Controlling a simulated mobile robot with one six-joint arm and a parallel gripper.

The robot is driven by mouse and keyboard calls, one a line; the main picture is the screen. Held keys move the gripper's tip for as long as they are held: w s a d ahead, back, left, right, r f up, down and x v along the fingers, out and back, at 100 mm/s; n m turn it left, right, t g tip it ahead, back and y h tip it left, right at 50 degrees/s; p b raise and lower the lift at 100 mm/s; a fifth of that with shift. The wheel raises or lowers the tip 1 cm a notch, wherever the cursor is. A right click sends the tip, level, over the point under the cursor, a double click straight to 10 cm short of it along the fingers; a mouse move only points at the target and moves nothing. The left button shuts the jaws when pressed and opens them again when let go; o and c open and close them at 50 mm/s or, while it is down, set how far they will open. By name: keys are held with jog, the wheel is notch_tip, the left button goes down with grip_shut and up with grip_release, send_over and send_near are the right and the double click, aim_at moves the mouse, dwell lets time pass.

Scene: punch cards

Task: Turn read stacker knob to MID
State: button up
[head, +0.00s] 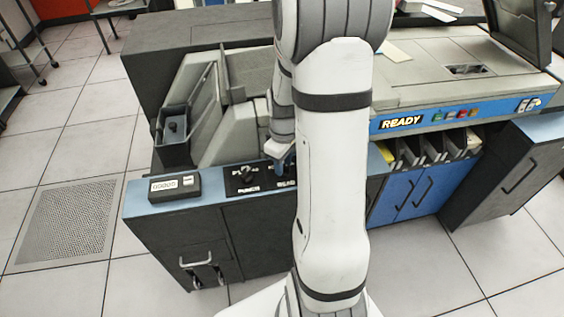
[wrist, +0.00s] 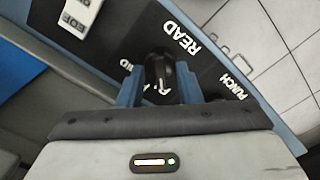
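The read stacker knob (wrist: 159,68) is a dark knob on a black panel, between my fingers in the wrist view. White READ lettering (wrist: 186,38) lies above and to its right. My gripper (wrist: 161,82) has one blue finger on each side of the knob, close against it, and appears shut on it. A piece of white lettering or marking shows between the fingers, too small to read. Partly hidden lettering ending in "ID" is left of the fingers. In the head view my gripper (head: 282,166) is at the panel, and my arm hides the knob.
The punch knob (head: 247,172) is left of my gripper, above the PUNCH label. A dark box with white buttons (head: 175,187) sits on the blue ledge at left. Open tiled floor lies in front and left.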

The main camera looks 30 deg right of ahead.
grip_shut()
jog(key=shift+m, duration=0.3)
jog(key=m, duration=1.1)
jog(key=shift+m+b, duration=0.3)
jog(key=shift+b, duration=0.1)
jog(key=m, duration=0.5)
jog(key=shift+m, duration=0.3)
jog(key=shift+o, duration=0.4)
grip_release()
